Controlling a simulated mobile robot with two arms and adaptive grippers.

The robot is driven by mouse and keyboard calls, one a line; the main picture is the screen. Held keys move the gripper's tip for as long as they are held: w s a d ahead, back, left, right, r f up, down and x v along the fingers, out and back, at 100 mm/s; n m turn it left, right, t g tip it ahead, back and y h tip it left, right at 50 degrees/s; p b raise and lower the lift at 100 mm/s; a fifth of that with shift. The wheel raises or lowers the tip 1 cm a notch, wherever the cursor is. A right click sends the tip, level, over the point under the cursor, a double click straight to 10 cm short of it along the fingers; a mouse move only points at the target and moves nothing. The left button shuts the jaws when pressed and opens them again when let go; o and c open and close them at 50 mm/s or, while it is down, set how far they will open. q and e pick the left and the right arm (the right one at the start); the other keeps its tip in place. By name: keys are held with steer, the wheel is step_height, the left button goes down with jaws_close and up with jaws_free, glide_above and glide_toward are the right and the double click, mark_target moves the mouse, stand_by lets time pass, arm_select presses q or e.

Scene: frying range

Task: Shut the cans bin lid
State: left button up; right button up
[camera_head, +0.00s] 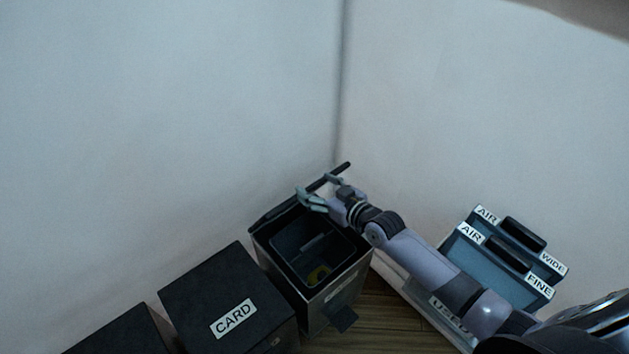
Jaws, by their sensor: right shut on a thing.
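An open dark bin (345,278) stands near the room corner, and the label on its front is too small to read. Its lid (341,169) is raised at the back and seen nearly edge-on. My right gripper (318,190) is at the raised lid, above the bin's back rim, and is shut on the lid's edge. The gripper and wrist hide part of the lid. Something yellow lies inside the bin. A pedal (343,318) sticks out at the bin's foot. My left gripper is not in view.
A closed bin labelled CARD (205,287) stands to the left, with another dark bin (125,335) beyond it. Blue boxes labelled AIR WIDE and AIR FINE (490,268) stand at the right wall. Walls close in behind the open bin.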

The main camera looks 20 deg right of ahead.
steer(key=shift+s+f, duration=0.15)
steer(key=shift+f, duration=0.3)
steer(key=o, duration=1.7)
steer(key=shift+w+a, duration=0.1)
steer(key=shift+w, duration=0.1)
steer(key=shift+r, duration=0.25)
steer(key=v, duration=1.2)
